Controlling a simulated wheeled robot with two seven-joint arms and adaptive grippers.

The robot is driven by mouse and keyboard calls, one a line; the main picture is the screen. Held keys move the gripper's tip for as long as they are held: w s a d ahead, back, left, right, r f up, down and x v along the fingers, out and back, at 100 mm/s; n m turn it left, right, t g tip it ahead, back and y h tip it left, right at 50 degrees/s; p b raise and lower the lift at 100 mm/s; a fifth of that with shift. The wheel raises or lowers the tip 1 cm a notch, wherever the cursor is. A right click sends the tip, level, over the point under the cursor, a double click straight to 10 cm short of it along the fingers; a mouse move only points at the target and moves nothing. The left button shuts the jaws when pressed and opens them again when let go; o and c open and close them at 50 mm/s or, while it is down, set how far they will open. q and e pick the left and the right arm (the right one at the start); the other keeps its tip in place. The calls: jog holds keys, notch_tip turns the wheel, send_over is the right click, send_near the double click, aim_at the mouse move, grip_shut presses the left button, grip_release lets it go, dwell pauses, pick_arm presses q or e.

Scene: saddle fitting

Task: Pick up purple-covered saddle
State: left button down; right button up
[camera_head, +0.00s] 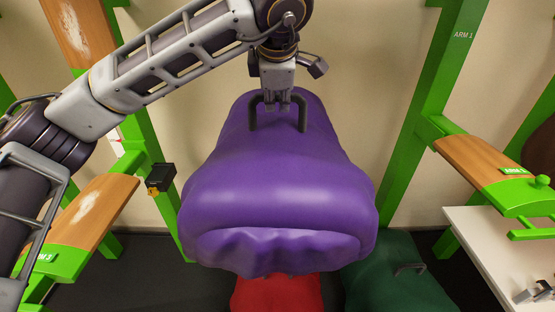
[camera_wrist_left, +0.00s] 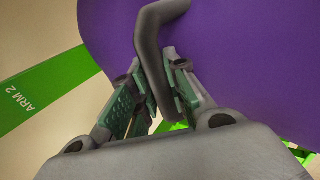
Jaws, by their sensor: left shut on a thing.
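The purple-covered saddle (camera_head: 285,180) hangs in the middle of the head view, above the floor. It has a dark handle (camera_head: 305,117) on its top. My left gripper (camera_head: 278,103) comes down from above and is shut on this handle. In the left wrist view the purple cover (camera_wrist_left: 235,50) fills the upper right, and the dark bent handle (camera_wrist_left: 150,55) runs between the fingers of my left gripper (camera_wrist_left: 160,85). The saddle's underside is hidden. My right gripper is in neither view.
A red covered thing (camera_head: 278,294) and a dark green covered thing (camera_head: 400,280) with a handle are below the saddle. Green posts with wooden arms stand at left (camera_head: 95,210) and right (camera_head: 480,160). A white table (camera_head: 490,245) is at the lower right.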

pick_arm(q)
jog(key=shift+r, duration=0.15)
jog(key=shift+r, duration=0.2)
dwell(0.3)
